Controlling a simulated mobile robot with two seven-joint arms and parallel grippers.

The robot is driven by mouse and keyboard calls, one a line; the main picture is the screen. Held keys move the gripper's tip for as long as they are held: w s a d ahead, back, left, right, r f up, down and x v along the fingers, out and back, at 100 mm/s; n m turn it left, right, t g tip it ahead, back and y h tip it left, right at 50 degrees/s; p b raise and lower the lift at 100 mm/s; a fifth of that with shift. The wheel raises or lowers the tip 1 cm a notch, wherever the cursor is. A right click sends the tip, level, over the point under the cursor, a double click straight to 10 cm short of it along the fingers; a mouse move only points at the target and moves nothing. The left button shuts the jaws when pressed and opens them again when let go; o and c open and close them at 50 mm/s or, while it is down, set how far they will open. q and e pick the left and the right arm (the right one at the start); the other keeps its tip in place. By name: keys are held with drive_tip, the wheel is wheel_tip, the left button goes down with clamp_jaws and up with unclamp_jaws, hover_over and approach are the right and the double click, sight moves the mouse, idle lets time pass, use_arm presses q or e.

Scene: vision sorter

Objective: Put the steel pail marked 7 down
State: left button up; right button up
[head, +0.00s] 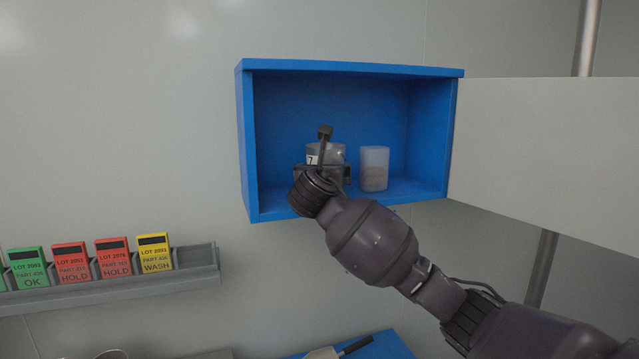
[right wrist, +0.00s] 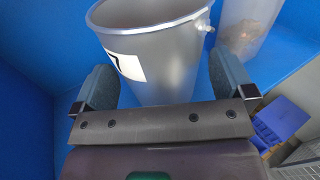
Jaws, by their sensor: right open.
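The steel pail marked 7 (head: 334,153) is inside the blue wall cabinet (head: 278,189), left of a translucent cup. In the right wrist view the pail (right wrist: 180,55) looks upright, with its white 7 label facing left of centre. My right gripper (head: 322,172) reaches into the cabinet in front of the pail and hides its lower part. In the right wrist view my right gripper's fingers (right wrist: 165,88) are open, one on each side of the pail, with gaps showing. The pail's base is hidden, so its contact with the shelf cannot be seen. My left gripper is not in view.
A translucent cup (head: 374,168) stands close to the pail's right. The cabinet's white door (head: 545,150) is swung open to the right. A grey rail (head: 110,286) with coloured lot cards is on the wall at lower left. A blue surface (head: 388,346) lies below.

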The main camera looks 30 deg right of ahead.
drive_tip(key=b+v, duration=0.1)
drive_tip(key=v, duration=0.8)
drive_tip(key=shift+s+a+b, duration=0.3)
